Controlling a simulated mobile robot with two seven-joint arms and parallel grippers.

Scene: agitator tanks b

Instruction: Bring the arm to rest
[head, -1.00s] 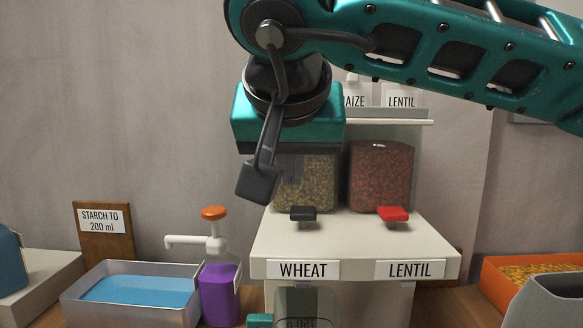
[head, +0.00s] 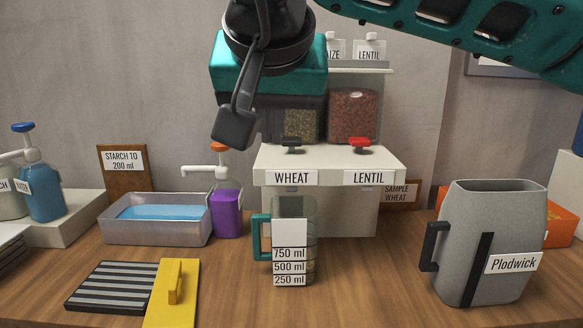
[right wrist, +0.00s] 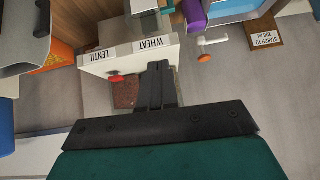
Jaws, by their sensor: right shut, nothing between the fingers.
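My right arm (head: 465,32) comes in from the top right of the head view. Its gripper (head: 234,128) hangs in the air in front of the grain dispenser, fingers pointing down and a little to the left. In the right wrist view the two dark fingers (right wrist: 156,85) are together with nothing between them. The gripper touches nothing that I can see. My left gripper is not in view.
The dispenser (head: 330,160) has WHEAT and LENTIL outlets. A measuring jug (head: 294,240) stands below WHEAT. A grey Plodwick pitcher (head: 490,240) stands right; a metal tray (head: 155,232), purple pump bottle (head: 226,212) and yellow-handled tool (head: 172,300) are left. Front middle table is clear.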

